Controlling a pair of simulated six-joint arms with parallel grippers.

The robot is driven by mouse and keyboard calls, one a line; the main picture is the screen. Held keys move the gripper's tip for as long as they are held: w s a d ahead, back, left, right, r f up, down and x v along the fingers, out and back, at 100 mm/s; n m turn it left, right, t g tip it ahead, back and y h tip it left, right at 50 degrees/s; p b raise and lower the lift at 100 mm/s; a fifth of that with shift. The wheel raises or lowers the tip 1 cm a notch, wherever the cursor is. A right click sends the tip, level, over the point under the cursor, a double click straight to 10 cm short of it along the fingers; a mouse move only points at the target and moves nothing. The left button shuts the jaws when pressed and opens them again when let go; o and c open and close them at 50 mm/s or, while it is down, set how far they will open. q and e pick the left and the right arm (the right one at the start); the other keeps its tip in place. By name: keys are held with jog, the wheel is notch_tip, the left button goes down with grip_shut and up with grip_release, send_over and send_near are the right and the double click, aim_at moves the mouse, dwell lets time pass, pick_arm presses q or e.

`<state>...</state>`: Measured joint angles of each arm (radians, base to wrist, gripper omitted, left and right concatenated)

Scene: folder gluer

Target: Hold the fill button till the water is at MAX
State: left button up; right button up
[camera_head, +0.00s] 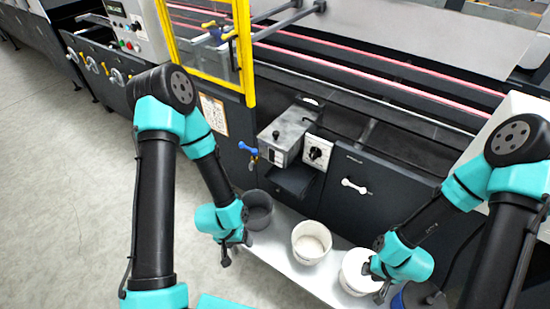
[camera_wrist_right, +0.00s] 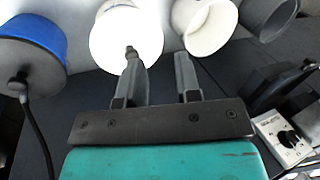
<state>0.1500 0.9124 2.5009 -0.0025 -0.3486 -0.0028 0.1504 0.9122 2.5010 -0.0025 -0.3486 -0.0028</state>
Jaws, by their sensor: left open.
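I cannot make out a fill button, a water level or a MAX mark in either view. A grey metal box (camera_head: 288,136) with small dark marks on its front is mounted on the machine. A white panel with a black knob (camera_head: 317,153) is beside it; the knob also shows in the right wrist view (camera_wrist_right: 290,139).
A dark bucket (camera_head: 258,213), an open white tub (camera_head: 311,241) with pale contents and a blue container (camera_head: 408,298) stand along the light shelf (camera_head: 277,262). A blue-handled valve (camera_head: 248,149) and a yellow-framed guard (camera_head: 248,60) are left of the grey box. Grey floor lies open at left.

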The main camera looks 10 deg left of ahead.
grip_shut()
dwell(1.4)
